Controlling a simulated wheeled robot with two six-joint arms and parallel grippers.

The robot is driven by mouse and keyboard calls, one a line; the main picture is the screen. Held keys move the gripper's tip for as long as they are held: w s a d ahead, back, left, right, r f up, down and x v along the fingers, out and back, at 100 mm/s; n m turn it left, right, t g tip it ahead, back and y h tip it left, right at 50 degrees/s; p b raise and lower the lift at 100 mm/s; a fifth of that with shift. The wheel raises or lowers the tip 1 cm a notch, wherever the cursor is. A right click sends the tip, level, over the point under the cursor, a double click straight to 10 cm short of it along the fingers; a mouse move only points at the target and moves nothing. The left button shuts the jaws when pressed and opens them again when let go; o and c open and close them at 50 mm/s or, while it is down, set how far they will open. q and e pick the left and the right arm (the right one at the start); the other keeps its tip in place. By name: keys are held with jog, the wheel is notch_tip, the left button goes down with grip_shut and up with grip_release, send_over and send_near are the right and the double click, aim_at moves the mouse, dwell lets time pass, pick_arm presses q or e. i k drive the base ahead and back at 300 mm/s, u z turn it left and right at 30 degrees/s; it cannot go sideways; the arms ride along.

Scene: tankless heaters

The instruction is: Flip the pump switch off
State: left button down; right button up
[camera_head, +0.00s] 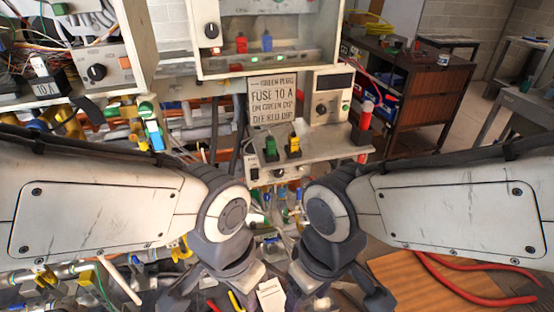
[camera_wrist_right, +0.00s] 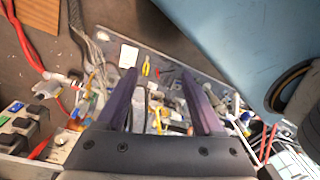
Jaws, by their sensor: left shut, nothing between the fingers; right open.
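No part is labelled as the pump switch in letters I can read, so I cannot tell which one it is. A green-topped switch (camera_head: 271,149) and a yellow-topped switch (camera_head: 293,146) stand on a grey ledge in the middle of the head view. My right gripper (camera_wrist_right: 161,82) is open and empty in the right wrist view, above a cluttered surface.
A control box with a black knob (camera_head: 321,109) stands right of the sign. Another knobbed panel (camera_head: 97,72) is at upper left. Pipes and cables crowd the left. A wooden cabinet (camera_head: 412,105) stands at right. Red hoses (camera_head: 470,289) lie on a brown board (camera_head: 400,270).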

aim_at(254, 172)
jog(key=k, duration=0.5)
jog(key=u, duration=1.85)
jog(key=i, duration=1.05)
jog(key=z, duration=2.35)
